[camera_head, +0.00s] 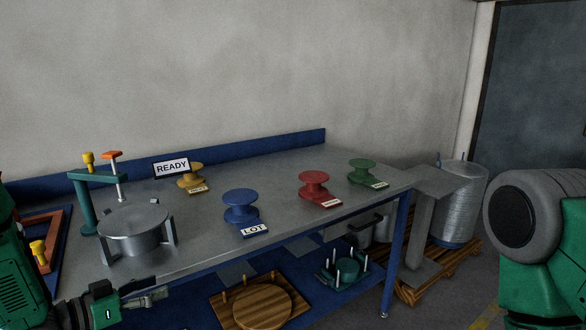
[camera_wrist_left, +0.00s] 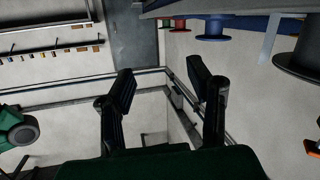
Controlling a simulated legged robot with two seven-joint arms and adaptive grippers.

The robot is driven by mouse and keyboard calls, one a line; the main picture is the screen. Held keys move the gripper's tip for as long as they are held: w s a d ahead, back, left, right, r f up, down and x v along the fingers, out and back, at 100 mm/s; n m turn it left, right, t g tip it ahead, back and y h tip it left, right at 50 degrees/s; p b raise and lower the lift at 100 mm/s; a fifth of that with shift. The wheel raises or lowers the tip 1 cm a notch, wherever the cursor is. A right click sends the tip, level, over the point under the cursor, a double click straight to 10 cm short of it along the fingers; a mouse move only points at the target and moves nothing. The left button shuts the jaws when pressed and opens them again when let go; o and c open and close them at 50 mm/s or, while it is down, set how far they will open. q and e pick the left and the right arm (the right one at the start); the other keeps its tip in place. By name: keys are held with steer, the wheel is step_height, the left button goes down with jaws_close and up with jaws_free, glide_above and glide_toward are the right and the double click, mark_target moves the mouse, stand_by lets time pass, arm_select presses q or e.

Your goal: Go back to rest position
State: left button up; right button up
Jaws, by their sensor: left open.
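My left gripper (camera_head: 148,297) is low at the left, beside the front edge of the steel-topped table (camera_head: 270,185), apart from every object. In the left wrist view its two black fingers (camera_wrist_left: 168,92) are spread with nothing between them. That view looks tilted and shows the room's walls beyond the fingers. My right gripper is not in view.
On the table stand a round metal pot fixture (camera_head: 133,228), a teal clamp post (camera_head: 83,205), and blue (camera_head: 240,205), red (camera_head: 313,186), green (camera_head: 362,171) and yellow (camera_head: 190,176) spools. A READY sign (camera_head: 172,167) stands behind. A wooden disc (camera_head: 262,306) lies on the lower shelf.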

arm_select(q)
steer(key=s+d+f+n+g+y+b, duration=0.1)
steer(key=s+d+f+n+y, duration=0.15)
steer(key=f, duration=0.35)
steer(key=s+d+f+n+g+y+b, duration=0.1)
steer(key=s+f+y, duration=0.1)
steer(key=s+f, duration=0.35)
steer(key=s+f+n+g+y+b, duration=0.1)
steer(key=s+f+g+y, duration=0.2)
steer(key=s, duration=1)
steer(key=s+f+n+g+y+b, duration=0.1)
steer(key=s+f+g+y, duration=0.2)
steer(key=s+f+g, duration=0.3)
steer(key=shift+s+d+f+g, duration=0.25)
steer(key=shift+s+f, duration=1.8)
steer(key=shift+s, duration=2.1)
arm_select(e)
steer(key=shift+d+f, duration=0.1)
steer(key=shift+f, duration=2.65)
